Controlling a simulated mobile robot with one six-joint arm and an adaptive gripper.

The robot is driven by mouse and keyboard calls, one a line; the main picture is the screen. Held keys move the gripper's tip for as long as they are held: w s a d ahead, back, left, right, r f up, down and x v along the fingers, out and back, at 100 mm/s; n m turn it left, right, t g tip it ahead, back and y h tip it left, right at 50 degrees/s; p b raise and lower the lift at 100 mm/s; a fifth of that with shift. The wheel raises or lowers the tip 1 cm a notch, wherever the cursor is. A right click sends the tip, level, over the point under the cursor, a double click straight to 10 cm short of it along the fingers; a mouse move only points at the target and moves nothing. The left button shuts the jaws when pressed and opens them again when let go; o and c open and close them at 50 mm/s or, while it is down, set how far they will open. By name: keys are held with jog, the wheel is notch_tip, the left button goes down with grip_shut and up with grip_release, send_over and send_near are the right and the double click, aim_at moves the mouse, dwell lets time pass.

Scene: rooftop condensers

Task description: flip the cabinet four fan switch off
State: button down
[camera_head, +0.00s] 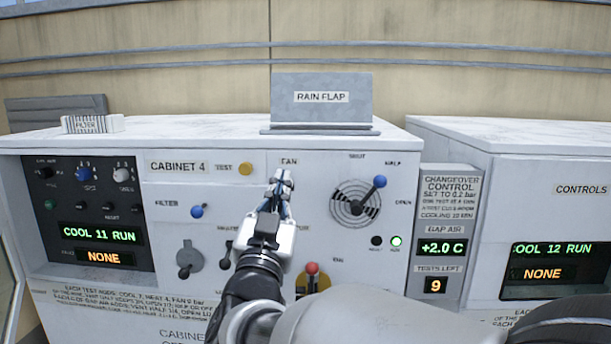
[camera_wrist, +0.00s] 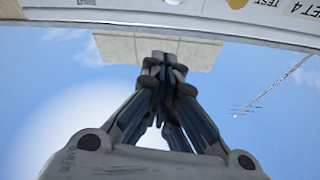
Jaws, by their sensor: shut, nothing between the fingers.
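Cabinet 4 (camera_head: 340,255) is a white cabinet with a control panel facing me. The FAN label (camera_head: 289,161) is near the top middle of its panel. My gripper (camera_head: 281,178) is shut and empty, with its fingertips just below that label in the head view. The fan switch itself cannot be made out; the gripper and my arm cover the area under the label. In the wrist view my gripper (camera_wrist: 163,65) shows its fingers together, with the cabinet's edge across the top of the picture. Whether the fingertips touch anything cannot be told.
A yellow TEST button (camera_head: 245,169) and a blue FILTER knob (camera_head: 197,211) are left of the gripper. A round vent dial with a blue-tipped lever (camera_head: 379,182) is on the right. A red-topped lever (camera_head: 312,268) is below. The RAIN FLAP (camera_head: 321,112) stands on top.

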jog(key=w+p, duration=0.3)
jog(key=w, duration=0.6)
jog(key=shift+w+r, duration=0.15)
jog(key=shift+w, duration=0.1)
jog(key=shift+d, duration=0.1)
jog(key=shift+s+f+b, duration=0.2)
jog(key=shift+f+b, duration=0.15)
jog(key=shift+b, duration=0.9)
